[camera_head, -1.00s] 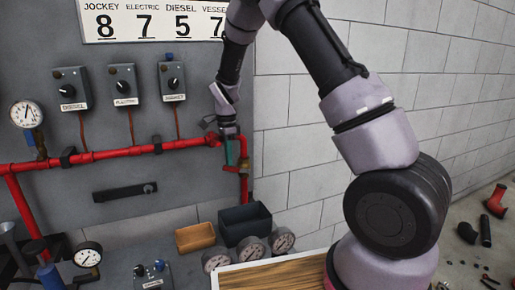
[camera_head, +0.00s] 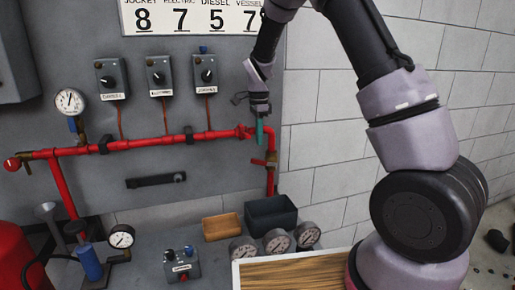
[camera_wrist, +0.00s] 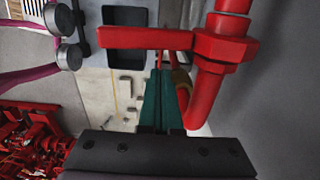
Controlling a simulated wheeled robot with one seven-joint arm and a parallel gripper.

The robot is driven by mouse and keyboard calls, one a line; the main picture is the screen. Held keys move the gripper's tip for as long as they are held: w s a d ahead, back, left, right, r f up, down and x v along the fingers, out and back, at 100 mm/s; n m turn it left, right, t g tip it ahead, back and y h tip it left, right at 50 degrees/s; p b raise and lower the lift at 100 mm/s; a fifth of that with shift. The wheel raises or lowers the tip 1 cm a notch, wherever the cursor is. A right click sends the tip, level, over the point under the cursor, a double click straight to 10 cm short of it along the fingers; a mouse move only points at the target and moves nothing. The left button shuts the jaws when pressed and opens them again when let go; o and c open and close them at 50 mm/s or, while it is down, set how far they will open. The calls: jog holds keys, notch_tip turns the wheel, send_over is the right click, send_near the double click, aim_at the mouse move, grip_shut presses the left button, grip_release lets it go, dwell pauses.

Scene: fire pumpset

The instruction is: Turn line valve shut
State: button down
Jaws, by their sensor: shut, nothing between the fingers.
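The line valve (camera_head: 271,158) sits on the vertical drop at the right end of the red pipe, with a short red lever (camera_head: 258,162) pointing left. In the wrist view a red bar that looks like this lever (camera_wrist: 145,38) lies across the picture, beside a red pipe with a hex fitting. My gripper (camera_head: 261,136) has green fingers, pressed together and empty. It hangs just above the lever in the head view. In the wrist view the fingertips (camera_wrist: 164,72) end close to the bar; I cannot tell whether they touch it.
The red pipe (camera_head: 160,145) runs along the grey panel below three control boxes. A black bin (camera_head: 271,213), a tan tray (camera_head: 222,227) and several gauges stand on the bench below. A white block wall (camera_head: 335,130) is close on the right.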

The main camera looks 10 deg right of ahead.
jog(key=a+r, duration=0.3)
jog(key=r, duration=0.4)
jog(key=m+g+y, duration=0.1)
jog(key=m+y, duration=0.1)
jog(key=m, duration=0.8)
send_over(257, 160)
jog(key=d, duration=0.3)
jog(key=w+d+m+y, duration=0.2)
jog(key=d+m, duration=0.2)
jog(key=m, duration=0.4)
jog(key=x, duration=1.4)
jog(key=shift+s+a+r, duration=0.1)
jog(key=shift+a+r, duration=0.05)
jog(key=shift+a, duration=0.1)
jog(key=shift+s+a+f+h, duration=0.2)
jog(key=shift+a+f+h, duration=0.4)
jog(key=shift+f, duration=0.1)
jog(key=shift+a+f+t, duration=0.3)
jog(key=shift+a+f, duration=0.05)
jog(key=shift+f, duration=0.35)
